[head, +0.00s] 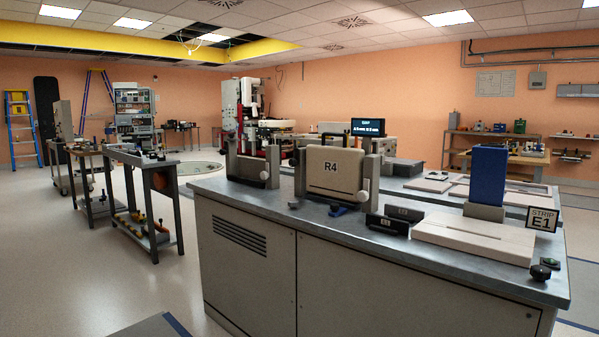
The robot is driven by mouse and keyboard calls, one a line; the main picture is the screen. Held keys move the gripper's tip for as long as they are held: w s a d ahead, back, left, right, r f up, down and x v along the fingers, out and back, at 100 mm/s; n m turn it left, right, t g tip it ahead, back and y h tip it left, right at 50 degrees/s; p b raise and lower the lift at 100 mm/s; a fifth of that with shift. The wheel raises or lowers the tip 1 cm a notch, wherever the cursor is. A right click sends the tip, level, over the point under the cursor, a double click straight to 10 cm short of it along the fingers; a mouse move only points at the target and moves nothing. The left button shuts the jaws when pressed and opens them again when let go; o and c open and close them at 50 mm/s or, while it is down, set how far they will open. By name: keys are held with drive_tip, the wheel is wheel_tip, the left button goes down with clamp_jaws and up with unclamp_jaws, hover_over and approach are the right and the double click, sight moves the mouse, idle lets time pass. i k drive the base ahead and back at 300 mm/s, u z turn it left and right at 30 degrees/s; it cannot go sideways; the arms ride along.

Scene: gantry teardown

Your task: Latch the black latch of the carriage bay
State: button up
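A beige block marked R4 (335,168) stands upright between grey posts on the workbench, with a dark handle-like bar on top. A pale knob (364,186) is at its lower right. A small dark part (293,205) sits at the foot of the R4 bay. My gripper is not in view.
The grey workbench (290,216) carries dark labelled blocks (387,223), a small blue piece (339,210), a beige slab (472,237), a tall blue block (488,174), a STRIP E1 sign (541,219) and a black knob (541,272). Open floor (110,270) lies to the left.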

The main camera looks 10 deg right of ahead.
sight(293, 162)
drive_tip(key=u, duration=0.9)
drive_tip(key=i, duration=1.1)
drive_tip(key=u, duration=0.05)
